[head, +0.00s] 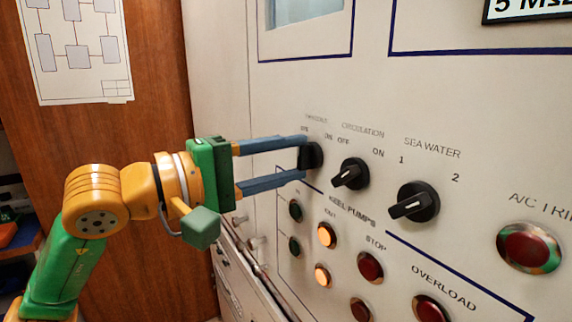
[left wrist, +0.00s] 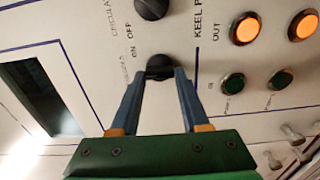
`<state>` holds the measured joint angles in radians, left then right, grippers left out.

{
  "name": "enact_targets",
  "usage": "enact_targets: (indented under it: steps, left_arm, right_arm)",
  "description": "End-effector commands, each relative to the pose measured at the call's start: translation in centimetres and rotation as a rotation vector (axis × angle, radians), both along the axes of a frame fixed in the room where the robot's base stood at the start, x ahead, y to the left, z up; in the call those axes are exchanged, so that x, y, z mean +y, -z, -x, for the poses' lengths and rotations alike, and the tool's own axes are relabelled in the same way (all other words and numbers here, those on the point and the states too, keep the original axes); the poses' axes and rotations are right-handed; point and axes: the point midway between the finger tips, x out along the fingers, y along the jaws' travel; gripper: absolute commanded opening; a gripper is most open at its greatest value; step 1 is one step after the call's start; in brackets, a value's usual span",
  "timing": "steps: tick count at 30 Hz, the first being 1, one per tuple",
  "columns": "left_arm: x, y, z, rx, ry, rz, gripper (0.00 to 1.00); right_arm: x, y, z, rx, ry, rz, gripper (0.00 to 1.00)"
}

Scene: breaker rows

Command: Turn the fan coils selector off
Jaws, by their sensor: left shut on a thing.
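The fan coils selector (head: 314,157) is a black rotary knob at the left end of the knob row on the pale panel. My left gripper (head: 304,157) reaches it from the left, with one blue-grey finger above and one below, shut on the knob. In the left wrist view the selector (left wrist: 160,61) sits between the two fingertips (left wrist: 160,74). The fingers partly cover it, and I cannot tell which way its pointer faces. The small lettering above it is blurred; an "ON" mark is readable. My right gripper is not in view.
The circulation knob (head: 350,174) is close on the right, then the sea water knob (head: 415,202). Below are lit orange lamps (head: 326,235), dark green lamps (head: 295,210) and a red stop button (head: 370,266). A wooden wall (head: 160,80) stands at left.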

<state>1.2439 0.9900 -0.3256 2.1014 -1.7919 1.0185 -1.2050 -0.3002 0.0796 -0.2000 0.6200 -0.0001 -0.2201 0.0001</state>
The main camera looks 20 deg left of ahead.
Motion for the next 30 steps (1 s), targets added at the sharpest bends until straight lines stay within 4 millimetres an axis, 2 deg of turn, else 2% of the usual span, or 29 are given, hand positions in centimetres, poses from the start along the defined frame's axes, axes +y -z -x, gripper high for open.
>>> enact_targets:
  steps: [18, 30]
  left_arm:
    - [0.0, 0.2, 0.0, 0.337, 0.0, 0.44, 0.0]
    - [-0.1, 0.1, 0.1, 0.468, 0.003, 0.608, 0.0]
  right_arm:
    - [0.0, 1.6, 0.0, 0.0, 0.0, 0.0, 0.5]
    - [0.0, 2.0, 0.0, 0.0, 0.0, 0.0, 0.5]
